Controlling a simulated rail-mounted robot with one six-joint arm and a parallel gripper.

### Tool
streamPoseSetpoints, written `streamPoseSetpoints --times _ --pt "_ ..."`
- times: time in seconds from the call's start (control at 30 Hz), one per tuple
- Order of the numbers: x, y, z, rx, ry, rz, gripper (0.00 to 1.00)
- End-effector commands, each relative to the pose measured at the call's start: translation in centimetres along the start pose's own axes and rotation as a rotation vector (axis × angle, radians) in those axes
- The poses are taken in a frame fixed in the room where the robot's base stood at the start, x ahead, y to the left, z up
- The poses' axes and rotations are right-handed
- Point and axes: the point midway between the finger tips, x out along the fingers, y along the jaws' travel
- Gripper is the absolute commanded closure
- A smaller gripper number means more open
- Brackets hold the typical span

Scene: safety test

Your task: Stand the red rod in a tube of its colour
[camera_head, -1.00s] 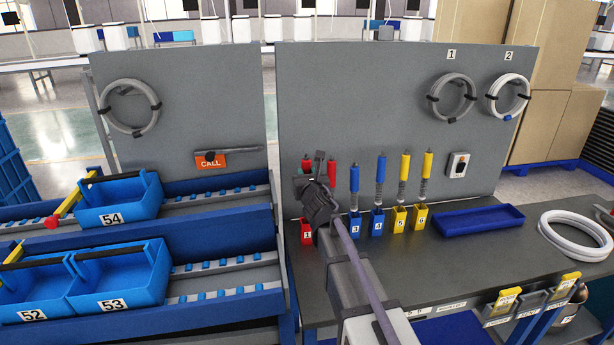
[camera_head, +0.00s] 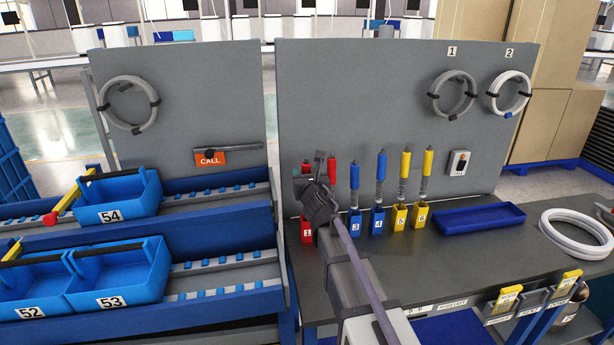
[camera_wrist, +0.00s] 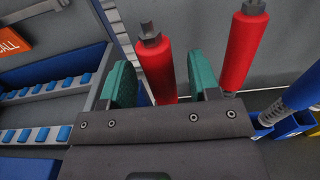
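Two red rods show. In the wrist view the left red rod (camera_wrist: 155,66) stands upright with a dark nut-like top, between the green fingers. The right red rod (camera_wrist: 244,48) stands outside the right finger, with a spring below it. In the head view their upper ends show as a left red rod (camera_head: 306,165) and a right red rod (camera_head: 331,172). My gripper (camera_head: 317,178) is open, and gaps show between its fingers and the left rod. Red tube 1 (camera_head: 306,229) shows below. My gripper and arm hide the rods' lower parts and any second red tube.
Blue rods (camera_head: 354,176) stand in blue tubes 3 and 4, close to the right. Yellow rods (camera_head: 404,165) stand in yellow tubes 5 and 6. An empty blue tray (camera_head: 480,219) lies farther right. A grey panel (camera_head: 390,110) rises behind. Blue bins (camera_head: 118,198) stand left.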

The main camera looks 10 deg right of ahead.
Motion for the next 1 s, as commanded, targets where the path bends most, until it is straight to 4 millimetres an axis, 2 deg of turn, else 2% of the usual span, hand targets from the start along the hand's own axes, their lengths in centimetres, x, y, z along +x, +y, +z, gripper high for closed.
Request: streamPoseSetpoints --times 0.27,0.43,0.7,0.8,1.0 --pt "-0.4 0.0 0.0 0.0 0.0 0.0 0.44" --pt "-3.0 0.0 0.0 0.0 0.0 0.0 0.44" --pt "-9.7 0.0 0.0 0.0 0.0 0.0 0.44" --pt "-10.8 0.0 0.0 -0.001 0.0 0.0 0.44" --pt "-10.8 0.0 0.5 0.0 0.0 0.0 0.44"
